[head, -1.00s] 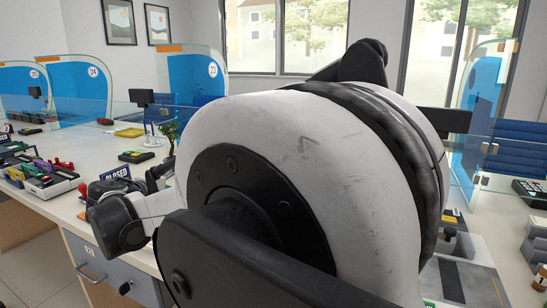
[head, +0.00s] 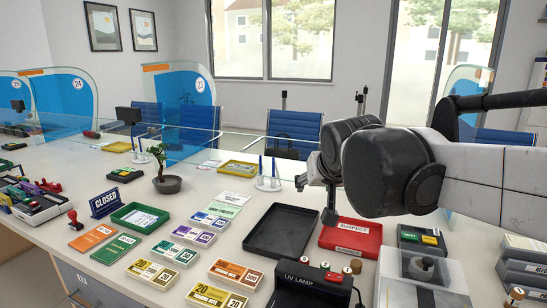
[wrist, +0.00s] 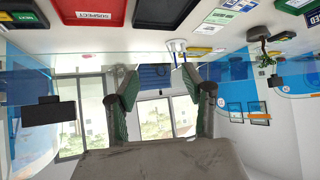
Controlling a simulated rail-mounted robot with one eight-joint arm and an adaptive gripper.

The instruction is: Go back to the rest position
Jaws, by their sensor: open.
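My gripper (wrist: 156,84) shows in the wrist view with its two dark, green-padded fingers spread wide apart and nothing between them. The wrist picture is upside down, with the counter along its top edge. In the head view my arm comes in from the right, and its dark wrist end hangs above the counter over the red SUSPECT tray (head: 350,239) and near the black tray (head: 282,233). The SUSPECT tray (wrist: 92,16) and the black tray (wrist: 160,12) also show in the wrist view. The finger details are hard to make out in the head view.
Several banknote bundles (head: 208,297) lie on the counter in front. A UV lamp (head: 312,287) stands right of them. A green tray (head: 140,217), CLOSED sign (head: 105,202) and potted plant (head: 166,183) are left. Glass panels (head: 245,150) line the back.

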